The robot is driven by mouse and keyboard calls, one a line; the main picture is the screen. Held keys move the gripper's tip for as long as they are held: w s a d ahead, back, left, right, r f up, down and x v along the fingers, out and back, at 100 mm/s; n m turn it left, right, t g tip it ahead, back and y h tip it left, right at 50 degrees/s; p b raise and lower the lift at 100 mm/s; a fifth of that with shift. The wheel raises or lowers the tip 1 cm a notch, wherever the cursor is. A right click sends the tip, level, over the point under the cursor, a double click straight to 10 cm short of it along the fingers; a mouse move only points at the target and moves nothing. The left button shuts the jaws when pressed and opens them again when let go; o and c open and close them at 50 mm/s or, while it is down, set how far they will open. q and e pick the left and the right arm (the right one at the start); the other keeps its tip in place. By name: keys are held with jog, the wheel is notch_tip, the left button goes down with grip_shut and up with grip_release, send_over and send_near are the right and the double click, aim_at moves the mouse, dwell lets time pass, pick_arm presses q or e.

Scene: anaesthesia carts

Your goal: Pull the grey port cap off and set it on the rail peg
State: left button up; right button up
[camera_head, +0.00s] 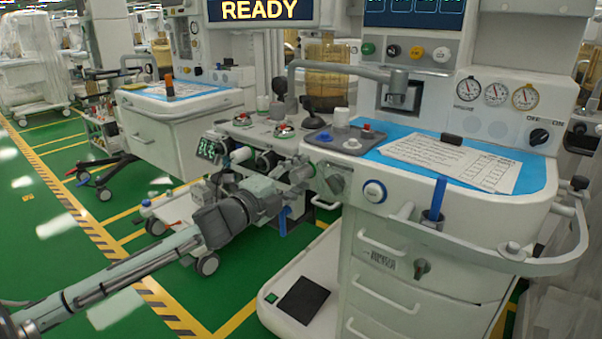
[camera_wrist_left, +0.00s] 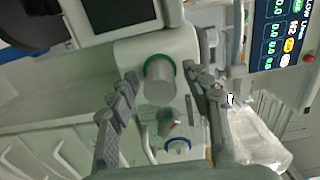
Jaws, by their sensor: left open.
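The grey port cap (camera_wrist_left: 161,72) is a short cylinder with a green ring at its base, on the cart's pale corner panel. In the head view it (camera_head: 301,173) is partly covered by my left gripper (camera_head: 284,188). In the left wrist view my left gripper (camera_wrist_left: 172,88) is open, one finger on each side of the cap, with gaps visible. I cannot tell how deep the cap lies between the fingertips. A blue upright peg (camera_head: 437,198) stands at the cart's front rail (camera_head: 470,256). My right gripper is not in view.
The blue worktop (camera_head: 395,137) carries a paper sheet (camera_head: 452,160). A second cart (camera_head: 180,118) stands behind on the left. Green floor (camera_head: 258,268) lies open in front.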

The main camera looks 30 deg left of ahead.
aim_at(294, 178)
pick_arm(q)
jog(key=shift+p, duration=0.3)
dwell(0.5)
grip_shut()
dwell(0.5)
jog(key=shift+s, duration=0.15)
jog(key=shift+s+a+p, duration=0.2)
jog(key=shift+s+p, duration=0.55)
jog(key=shift+s, duration=2.1)
